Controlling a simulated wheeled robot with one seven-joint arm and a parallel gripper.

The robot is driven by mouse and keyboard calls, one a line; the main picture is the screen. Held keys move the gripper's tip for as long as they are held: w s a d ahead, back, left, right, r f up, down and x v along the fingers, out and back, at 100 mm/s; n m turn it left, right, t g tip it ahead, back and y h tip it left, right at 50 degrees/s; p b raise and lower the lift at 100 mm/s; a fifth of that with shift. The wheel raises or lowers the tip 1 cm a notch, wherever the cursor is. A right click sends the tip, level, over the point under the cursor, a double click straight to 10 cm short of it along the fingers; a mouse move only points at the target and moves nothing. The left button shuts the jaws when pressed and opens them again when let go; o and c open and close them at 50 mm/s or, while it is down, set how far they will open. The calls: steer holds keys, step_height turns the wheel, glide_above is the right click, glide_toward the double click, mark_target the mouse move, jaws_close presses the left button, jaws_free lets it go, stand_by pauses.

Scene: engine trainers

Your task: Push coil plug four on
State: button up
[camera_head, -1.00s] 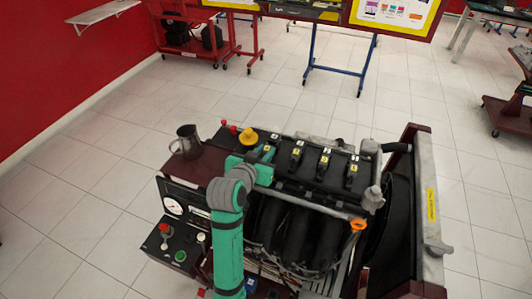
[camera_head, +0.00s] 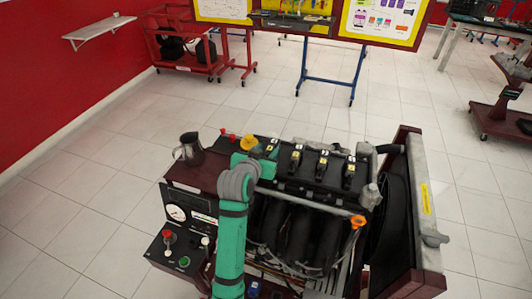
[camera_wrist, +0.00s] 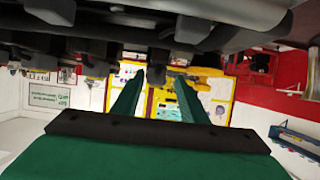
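The engine (camera_head: 310,190) stands on its trainer frame, with a row of black coil plugs with yellow labels along its top. The label numbers are too small to read surely. The leftmost coil plug (camera_head: 271,148) is beside my gripper (camera_head: 256,160), which partly covers that end of the row. The other coil plugs (camera_head: 323,162) stand further right. In the wrist view, my gripper's two green fingers (camera_wrist: 160,76) are apart. A dark block (camera_wrist: 157,64), perhaps a plug, shows between their tips. I cannot tell whether they touch it.
A metal jug (camera_head: 189,149) and a yellow cap (camera_head: 249,139) are left of the coil row. A control panel (camera_head: 178,252) is at the front left. An orange handle (camera_head: 357,222) and the radiator frame (camera_head: 420,200) are at the right.

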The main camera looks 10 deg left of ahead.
steer(key=shift+d, duration=0.4)
steer(key=v, duration=1)
steer(key=shift+s+a, duration=0.2)
steer(key=shift+s, duration=0.15)
steer(key=shift+r, duration=0.15)
